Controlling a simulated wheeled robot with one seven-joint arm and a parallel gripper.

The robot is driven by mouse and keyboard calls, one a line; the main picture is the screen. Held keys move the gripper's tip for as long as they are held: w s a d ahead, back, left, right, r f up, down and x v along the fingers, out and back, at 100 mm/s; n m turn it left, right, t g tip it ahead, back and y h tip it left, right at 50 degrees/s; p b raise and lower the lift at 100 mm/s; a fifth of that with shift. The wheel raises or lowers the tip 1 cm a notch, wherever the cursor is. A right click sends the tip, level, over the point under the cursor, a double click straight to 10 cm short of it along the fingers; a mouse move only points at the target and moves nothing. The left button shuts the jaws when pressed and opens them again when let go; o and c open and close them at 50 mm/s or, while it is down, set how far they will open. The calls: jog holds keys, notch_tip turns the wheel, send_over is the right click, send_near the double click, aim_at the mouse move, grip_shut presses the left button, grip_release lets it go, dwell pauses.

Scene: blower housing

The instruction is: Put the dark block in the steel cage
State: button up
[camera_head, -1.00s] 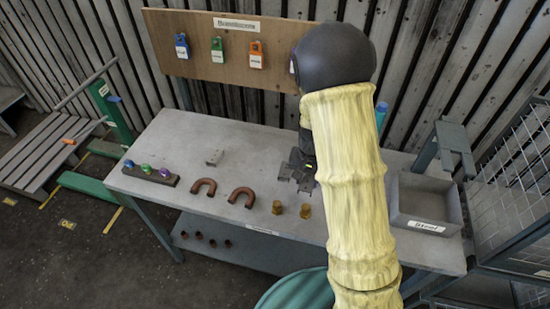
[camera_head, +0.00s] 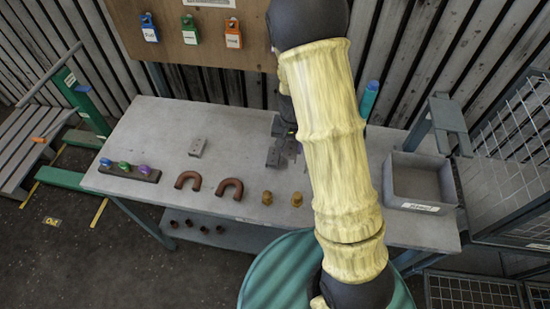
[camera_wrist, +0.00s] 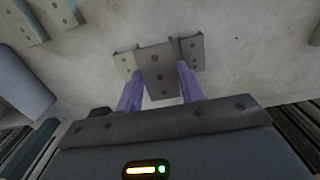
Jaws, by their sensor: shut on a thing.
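In the wrist view my gripper (camera_wrist: 159,82) has its two purple fingers on either side of a dark grey block (camera_wrist: 157,70) with dark dots, and is shut on it. Flat grey pieces show at both sides of the block; I cannot tell if they are other blocks. In the head view my gripper (camera_head: 284,128) is partly hidden behind my arm, over dark pieces (camera_head: 274,156) on the table. I cannot tell whether the held block is clear of the table. A wire-mesh cage (camera_head: 515,140) stands at the right, past the table's end.
A grey open bin (camera_head: 418,180) with a label stands at the table's right end, beside a grey stand (camera_head: 445,115).

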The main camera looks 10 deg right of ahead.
notch_tip(320, 180, down, 5)
jog(key=shift+a+r+p, duration=0.1)
jog(key=shift+p, duration=0.25)
jog(key=shift+d, duration=0.2)
jog(key=shift+s, duration=0.15)
jog(key=shift+f, duration=0.4)
jog(key=shift+a+f+p, duration=0.1)
jog(key=shift+f+p, duration=0.3)
jog(key=shift+f, duration=1.3)
